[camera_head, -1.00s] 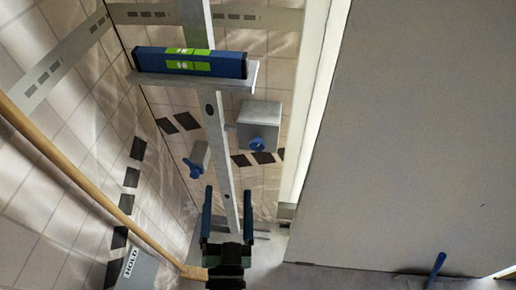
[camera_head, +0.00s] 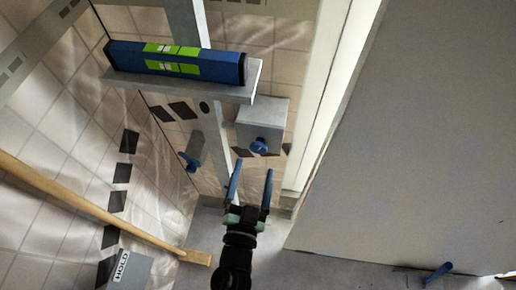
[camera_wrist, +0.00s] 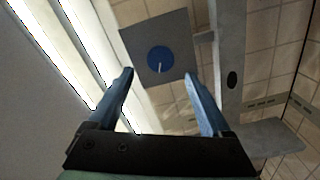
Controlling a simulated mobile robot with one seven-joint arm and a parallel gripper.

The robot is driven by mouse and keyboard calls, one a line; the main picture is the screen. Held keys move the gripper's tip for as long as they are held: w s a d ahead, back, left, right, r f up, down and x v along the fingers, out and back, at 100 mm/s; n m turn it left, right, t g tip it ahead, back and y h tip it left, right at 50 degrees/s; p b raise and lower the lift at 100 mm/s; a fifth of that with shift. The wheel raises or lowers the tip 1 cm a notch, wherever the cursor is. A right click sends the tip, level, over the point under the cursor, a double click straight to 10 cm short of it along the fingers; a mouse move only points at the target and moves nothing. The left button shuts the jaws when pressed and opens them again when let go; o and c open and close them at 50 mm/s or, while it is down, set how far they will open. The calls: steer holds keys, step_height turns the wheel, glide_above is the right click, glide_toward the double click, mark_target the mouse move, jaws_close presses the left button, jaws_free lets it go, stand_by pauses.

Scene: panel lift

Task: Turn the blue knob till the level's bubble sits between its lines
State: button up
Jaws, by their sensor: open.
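A blue level (camera_head: 175,62) with green vial windows lies on a grey shelf (camera_head: 190,88) on the metal post. The windows are too small to tell where the bubble sits. A round blue knob (camera_head: 259,146) sits on the face of a grey box (camera_head: 264,113) right of the post. In the wrist view the knob (camera_wrist: 160,59) has a white mark and shows beyond and between my fingertips. My gripper (camera_head: 253,172) is open and empty, below the knob and apart from it. A second blue handle (camera_head: 189,161) sits on a grey cylinder left of the post.
A large grey panel (camera_head: 420,130) fills the right side. A wooden pole (camera_head: 100,210) slants along the left wall. A grey box marked HOLD (camera_head: 125,268) is at lower left. A blue-handled tool (camera_head: 439,271) lies at lower right.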

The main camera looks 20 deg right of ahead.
mark_target(258, 150)
steer(key=x, duration=0.6)
steer(key=shift+s, duration=0.1)
jaws_close()
stand_by(0.3)
steer(key=shift+m, duration=0.4)
steer(key=m, duration=0.3)
steer(key=shift+f+m+b, duration=0.1)
steer(key=shift+m+b, duration=0.6)
steer(key=shift+m, duration=1.2)
